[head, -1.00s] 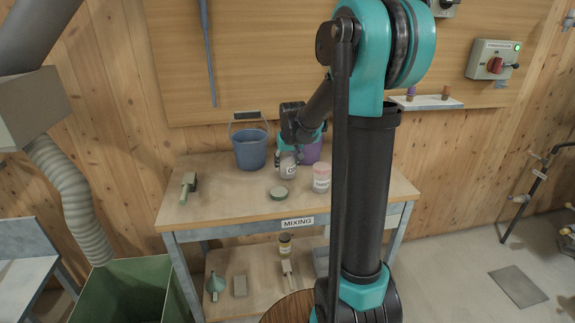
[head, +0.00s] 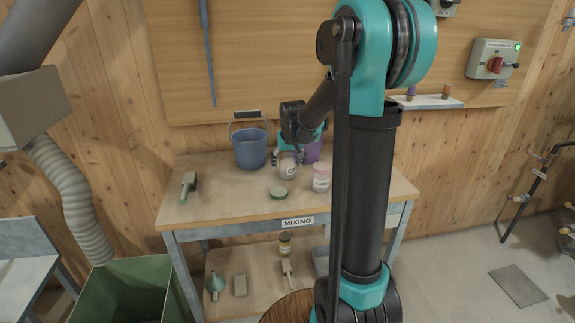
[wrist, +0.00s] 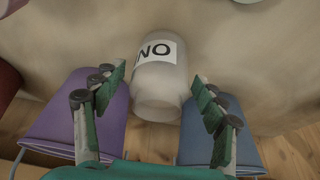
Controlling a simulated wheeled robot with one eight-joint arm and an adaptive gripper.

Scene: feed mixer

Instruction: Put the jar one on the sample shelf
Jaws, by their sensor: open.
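A clear jar with a white label (head: 287,172) stands near the back of the mixing bench (head: 235,205). In the wrist view, the jar (wrist: 157,92) shows black letters beginning "ON"; the last letter is unclear. My gripper (wrist: 159,82) is open, with one finger on each side of the jar and gaps visible on both sides. In the head view, my gripper (head: 287,156) is at the jar's top and partly covers it. A narrow pale wall shelf (head: 430,103) holds two small items; I cannot tell whether it is the sample shelf.
A blue bucket (head: 250,150) stands left of the jar, and a purple container (head: 313,152) is close behind it. A pinkish jar (head: 321,178) stands to the right. A green lid (head: 278,194) and a brush (head: 188,186) lie on the bench. The bench's front left is clear.

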